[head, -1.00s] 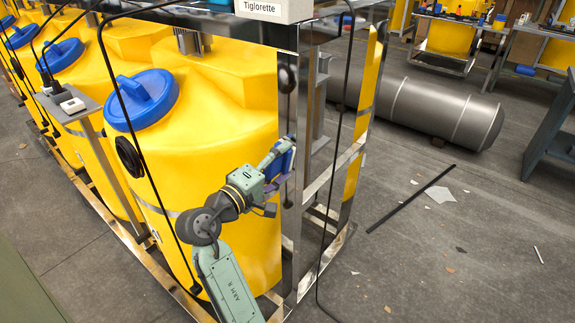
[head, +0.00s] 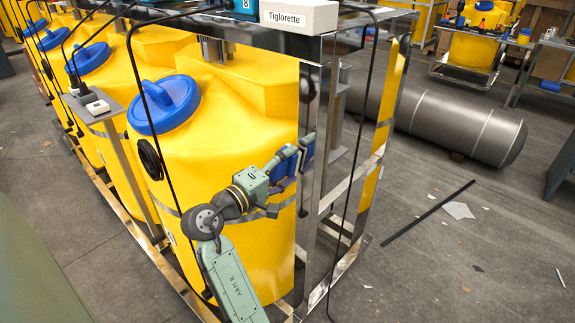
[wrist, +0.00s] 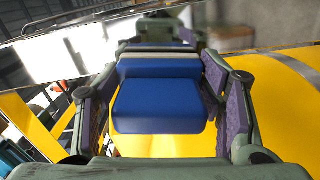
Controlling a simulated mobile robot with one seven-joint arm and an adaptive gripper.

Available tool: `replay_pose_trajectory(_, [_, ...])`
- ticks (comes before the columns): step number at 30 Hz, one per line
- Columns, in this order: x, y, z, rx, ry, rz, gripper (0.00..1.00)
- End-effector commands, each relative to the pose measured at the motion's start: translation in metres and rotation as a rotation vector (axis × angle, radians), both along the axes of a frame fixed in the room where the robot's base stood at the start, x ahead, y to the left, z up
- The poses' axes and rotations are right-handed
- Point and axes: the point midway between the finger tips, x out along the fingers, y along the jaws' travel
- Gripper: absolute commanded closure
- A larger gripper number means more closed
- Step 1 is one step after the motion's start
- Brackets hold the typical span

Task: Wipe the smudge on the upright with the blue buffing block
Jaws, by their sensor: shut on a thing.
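The blue buffing block (wrist: 160,98) sits between the two fingers of my gripper (wrist: 165,85) in the wrist view, with a pale layer along its far end. In the head view my gripper (head: 298,158) is beside the shiny metal upright (head: 311,190), about mid-height, and a bit of blue shows at the fingers. The upright crosses the upper left of the wrist view as a bright reflecting face (wrist: 75,55). I cannot tell whether the block touches it. I cannot make out the smudge for certain; a dark oval mark (head: 307,88) higher on the upright may be a reflection.
Yellow tanks (head: 225,120) with blue lids (head: 163,104) stand close on the left. A black hose (head: 352,150) hangs to the right of the upright. A white box labelled Tiglorette (head: 299,16) is on top. Open floor with a dark bar (head: 430,212) lies right.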

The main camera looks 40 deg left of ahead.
Motion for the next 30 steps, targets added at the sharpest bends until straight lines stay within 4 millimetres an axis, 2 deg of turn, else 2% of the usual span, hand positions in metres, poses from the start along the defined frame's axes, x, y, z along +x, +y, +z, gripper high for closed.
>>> replay_pose_trajectory(15, [-0.051, 0.005, 0.000, 0.000, 0.000, 0.004, 0.64])
replay_pose_trajectory(30, [-0.059, 0.005, 0.000, 0.000, -0.001, 0.003, 0.64])
